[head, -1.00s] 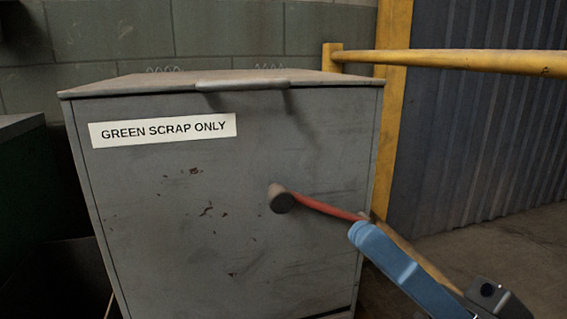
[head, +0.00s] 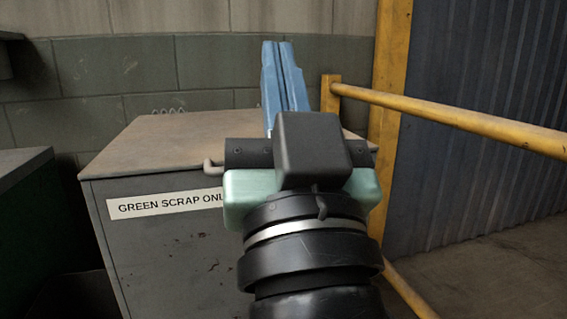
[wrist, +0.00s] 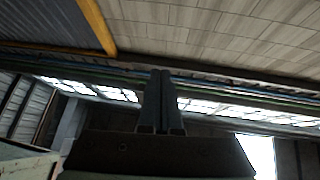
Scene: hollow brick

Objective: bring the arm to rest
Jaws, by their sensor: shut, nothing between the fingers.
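My gripper (head: 278,45) is raised in the middle of the head view, its blue fingers pointing up. The fingers lie side by side, shut, with nothing between them. In the wrist view the shut fingers (wrist: 160,75) point toward the upper wall and hold nothing. My wrist and arm cover the right part of the grey scrap bin (head: 160,265) in the head view. The bin's lid (head: 150,150) is down.
A label reading GREEN SCRAP ONLY (head: 165,205) is on the bin's front, partly covered by my arm. A yellow rail (head: 450,112) and post stand to the right, before a corrugated wall (head: 475,60). A dark green container (head: 25,220) stands at left. A block wall is behind.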

